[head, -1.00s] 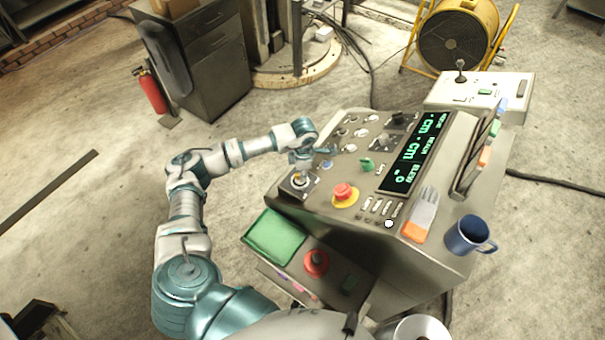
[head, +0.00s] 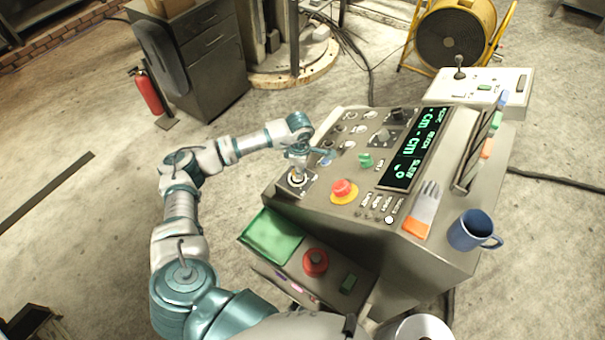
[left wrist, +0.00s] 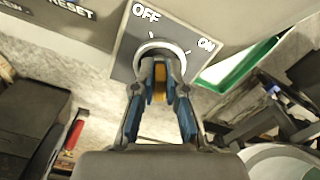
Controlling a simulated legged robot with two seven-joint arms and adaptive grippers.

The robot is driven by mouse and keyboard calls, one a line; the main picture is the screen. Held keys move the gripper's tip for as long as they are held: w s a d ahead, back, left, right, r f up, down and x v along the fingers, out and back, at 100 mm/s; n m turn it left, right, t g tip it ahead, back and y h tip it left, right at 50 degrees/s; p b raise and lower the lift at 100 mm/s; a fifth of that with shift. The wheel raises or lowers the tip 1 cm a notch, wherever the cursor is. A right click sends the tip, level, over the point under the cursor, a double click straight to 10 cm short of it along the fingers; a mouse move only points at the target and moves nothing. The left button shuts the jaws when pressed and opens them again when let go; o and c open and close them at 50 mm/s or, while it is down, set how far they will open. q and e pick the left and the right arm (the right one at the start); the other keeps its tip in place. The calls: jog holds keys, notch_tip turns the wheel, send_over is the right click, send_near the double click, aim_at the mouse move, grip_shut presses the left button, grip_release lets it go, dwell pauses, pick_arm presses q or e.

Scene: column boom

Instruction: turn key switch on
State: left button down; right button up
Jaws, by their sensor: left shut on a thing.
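The key switch (head: 297,185) sits on a square plate at the near left corner of the console's sloping top. In the left wrist view its dark plate (left wrist: 127,50) carries the words OFF at the upper left and ON at the right, with a pale round collar in the middle. My left gripper (head: 298,170) is over the switch. In the left wrist view my left gripper (left wrist: 160,78) is shut on the orange-yellow key (left wrist: 160,82) in front of the collar. The fingers hide part of the key, so I cannot tell its exact angle. My right gripper is out of view.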

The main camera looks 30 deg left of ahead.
pick_arm(q)
jog(key=m+b, duration=0.3)
jog(key=shift+s+a+f+m, duration=0.2)
jog(key=shift+a+f+m, duration=0.1)
jog(key=shift+f, duration=0.05)
jog(key=m+b, duration=0.3)
jog(key=m, duration=0.1)
jog(key=shift+r+m, duration=0.1)
jog(key=shift+m, duration=0.2)
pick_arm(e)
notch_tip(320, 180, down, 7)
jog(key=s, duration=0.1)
pick_arm(q)
jog(key=m+b, duration=0.2)
jog(key=m, duration=0.1)
jog(key=shift+s+r, duration=0.1)
jog(key=shift+r, duration=0.05)
jog(key=shift+r+m+b, duration=0.15)
jog(key=shift+m+b, duration=0.3)
jog(key=shift+m, duration=0.35)
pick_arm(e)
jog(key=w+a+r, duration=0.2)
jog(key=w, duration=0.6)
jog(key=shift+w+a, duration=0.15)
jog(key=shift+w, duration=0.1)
